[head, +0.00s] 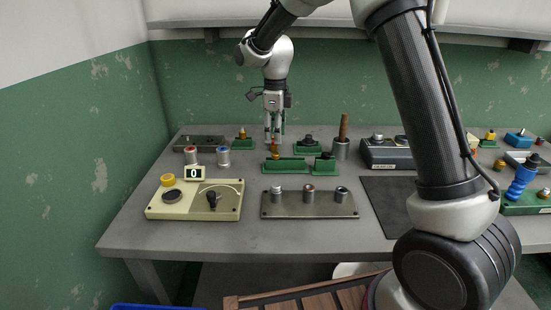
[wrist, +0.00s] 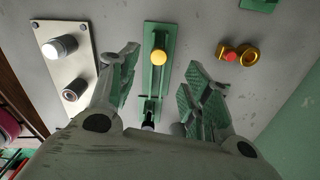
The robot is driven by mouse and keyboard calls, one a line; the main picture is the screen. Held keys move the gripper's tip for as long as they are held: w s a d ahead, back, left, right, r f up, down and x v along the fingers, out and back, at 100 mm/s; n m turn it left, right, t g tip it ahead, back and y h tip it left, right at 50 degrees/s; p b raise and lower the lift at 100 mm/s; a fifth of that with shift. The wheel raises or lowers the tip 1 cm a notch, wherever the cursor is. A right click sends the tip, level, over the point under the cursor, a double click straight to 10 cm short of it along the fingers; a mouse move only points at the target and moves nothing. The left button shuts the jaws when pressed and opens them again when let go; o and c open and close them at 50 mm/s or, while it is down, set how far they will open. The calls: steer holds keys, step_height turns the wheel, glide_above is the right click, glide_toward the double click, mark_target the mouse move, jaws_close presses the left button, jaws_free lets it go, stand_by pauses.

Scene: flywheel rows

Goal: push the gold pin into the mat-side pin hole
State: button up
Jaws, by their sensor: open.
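The gold pin (head: 275,153) stands upright on a long green block (head: 292,169) behind the grey plate. In the wrist view its round gold top (wrist: 159,58) shows on the green strip (wrist: 155,32). My gripper (head: 274,138) points down just above the pin. In the wrist view my gripper's fingers (wrist: 164,82) are spread, one on each side of the strip, with the pin top between and slightly beyond them. Nothing is held. I cannot make out the mat-side pin hole; the dark mat (head: 388,207) lies to the right.
A small green block (head: 325,169) with a dark knob stands right of the long block. The grey plate (head: 325,211) with several short cylinders is in front. A cylinder with a brown rod (head: 343,126) stands behind right. Two spools (head: 191,155) stand left.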

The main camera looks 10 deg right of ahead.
mark_target(276, 153)
step_height(276, 153, down, 7)
steer(key=shift+s+f, duration=0.1)
jaws_close()
stand_by(0.3)
